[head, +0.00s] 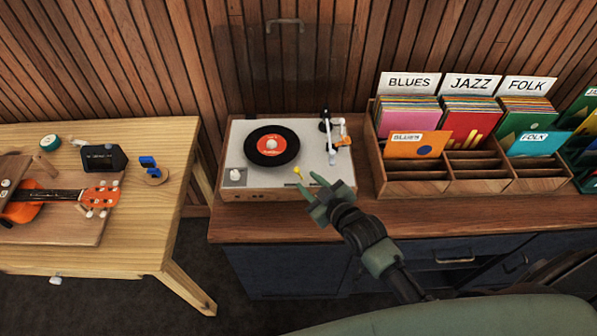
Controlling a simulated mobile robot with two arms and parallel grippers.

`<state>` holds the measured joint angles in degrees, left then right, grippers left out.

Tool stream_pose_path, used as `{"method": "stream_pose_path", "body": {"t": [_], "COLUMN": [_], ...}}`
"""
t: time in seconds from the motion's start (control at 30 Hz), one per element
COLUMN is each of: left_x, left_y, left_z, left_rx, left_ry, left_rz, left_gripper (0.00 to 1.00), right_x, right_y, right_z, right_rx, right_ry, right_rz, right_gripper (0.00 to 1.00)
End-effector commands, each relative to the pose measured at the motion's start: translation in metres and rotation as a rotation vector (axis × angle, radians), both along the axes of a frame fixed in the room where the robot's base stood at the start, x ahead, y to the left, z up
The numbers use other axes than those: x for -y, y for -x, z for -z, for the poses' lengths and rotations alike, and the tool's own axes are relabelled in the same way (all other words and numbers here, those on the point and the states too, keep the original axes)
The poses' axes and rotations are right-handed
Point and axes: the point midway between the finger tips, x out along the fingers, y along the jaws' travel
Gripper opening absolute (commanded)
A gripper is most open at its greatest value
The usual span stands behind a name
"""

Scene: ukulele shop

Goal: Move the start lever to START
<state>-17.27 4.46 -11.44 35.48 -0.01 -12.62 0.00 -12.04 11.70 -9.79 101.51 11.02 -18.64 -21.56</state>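A record player (231,179) with a pale top stands on the wooden cabinet, a black record with a red label (272,146) on its platter. A small yellow-tipped lever (297,171), seemingly the start lever, sticks up near the front of its top, right of the middle. Any START marking is too small to read. My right gripper (309,184) is just to the right of and in front of this lever, its green fingers apart and empty. I cannot tell whether a finger touches the lever. My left gripper is not in view.
The tonearm (329,137) and an orange part (343,132) stand at the player's right. A clear raised lid (285,65) is behind. A wooden record crate (412,187) is to the right. A workbench (120,262) with a ukulele (50,203) is left, across a gap.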

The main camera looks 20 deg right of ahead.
Motion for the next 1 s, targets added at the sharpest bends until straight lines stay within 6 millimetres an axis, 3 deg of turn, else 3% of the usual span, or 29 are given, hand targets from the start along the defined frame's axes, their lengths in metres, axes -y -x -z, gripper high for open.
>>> {"method": "stream_pose_path", "body": {"t": [0.2,0.4,0.77,0.8,0.9,1.0], "left_x": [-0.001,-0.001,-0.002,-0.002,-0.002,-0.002], "left_y": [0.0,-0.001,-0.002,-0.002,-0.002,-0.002], "left_z": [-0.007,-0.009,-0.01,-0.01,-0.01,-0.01], "left_rx": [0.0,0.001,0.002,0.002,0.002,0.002], "left_ry": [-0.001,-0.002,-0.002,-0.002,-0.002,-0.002], "left_rz": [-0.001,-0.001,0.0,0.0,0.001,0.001], "left_gripper": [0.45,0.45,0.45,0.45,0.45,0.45], "right_x": [-0.007,-0.012,-0.014,-0.014,-0.014,-0.014], "right_y": [-0.034,-0.055,-0.061,-0.061,-0.061,-0.061], "right_z": [0.011,0.021,0.025,0.025,0.025,0.025], "right_rx": [-0.002,-0.004,-0.004,-0.004,-0.004,-0.004], "right_ry": [-0.001,0.0,-0.001,-0.001,-0.001,0.0], "right_rz": [0.001,0.0,0.0,0.0,0.0,0.0], "right_gripper": [0.32,0.32,0.32,0.29,0.02,0.0]}}
